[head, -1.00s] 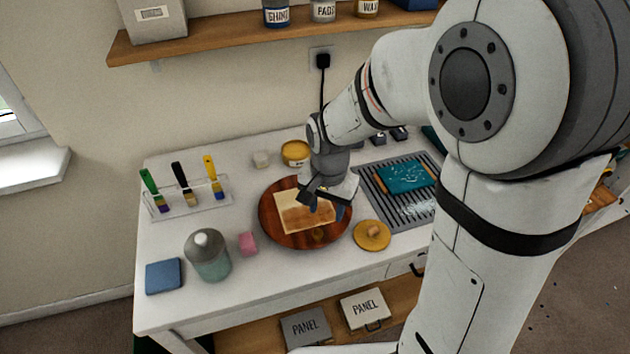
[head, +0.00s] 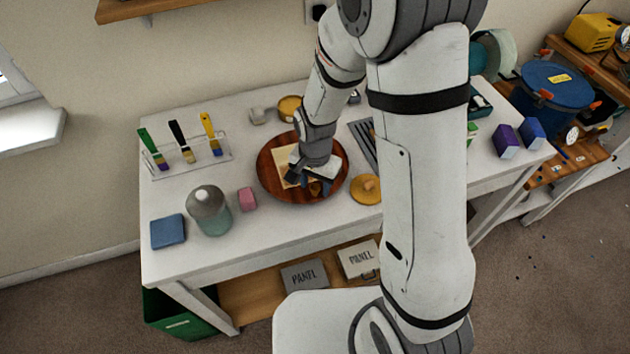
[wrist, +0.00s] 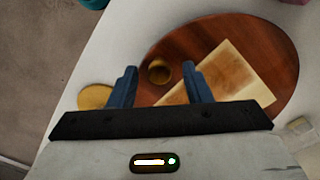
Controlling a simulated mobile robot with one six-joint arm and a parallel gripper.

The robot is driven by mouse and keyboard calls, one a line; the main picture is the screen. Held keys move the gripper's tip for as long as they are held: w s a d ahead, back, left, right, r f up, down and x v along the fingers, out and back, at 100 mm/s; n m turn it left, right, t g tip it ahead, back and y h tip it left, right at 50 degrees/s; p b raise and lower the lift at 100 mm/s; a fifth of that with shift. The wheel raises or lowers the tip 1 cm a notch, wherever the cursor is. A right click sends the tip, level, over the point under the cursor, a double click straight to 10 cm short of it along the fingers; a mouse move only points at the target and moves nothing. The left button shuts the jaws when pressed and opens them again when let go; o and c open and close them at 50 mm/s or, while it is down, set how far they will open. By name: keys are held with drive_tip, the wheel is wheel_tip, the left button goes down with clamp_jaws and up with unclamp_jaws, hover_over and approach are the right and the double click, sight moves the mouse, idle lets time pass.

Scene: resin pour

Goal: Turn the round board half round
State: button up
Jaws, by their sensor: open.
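The round board (head: 272,178) is a dark reddish-brown disc lying flat on the white table. A pale square panel (head: 284,158) with a brown stain lies on it; it also shows in the wrist view (wrist: 222,76). A small round brass-coloured knob (wrist: 159,71) stands near the board's front edge. My gripper (wrist: 159,70) is over that part of the board, its two blue-grey fingers spread on either side of the knob in the picture. Whether they touch it I cannot tell. In the head view my gripper (head: 306,182) hides part of the panel and board.
A yellow lid (head: 365,189) lies close to the board's right. A pink block (head: 247,199), a bottle (head: 209,210) and a blue pad (head: 168,231) stand left of it. A yellow tin (head: 289,107) is behind, and a brush rack (head: 188,160) is at the back left.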

drive_tip(key=shift+c, duration=0.2)
clamp_jaws()
idle(0.4)
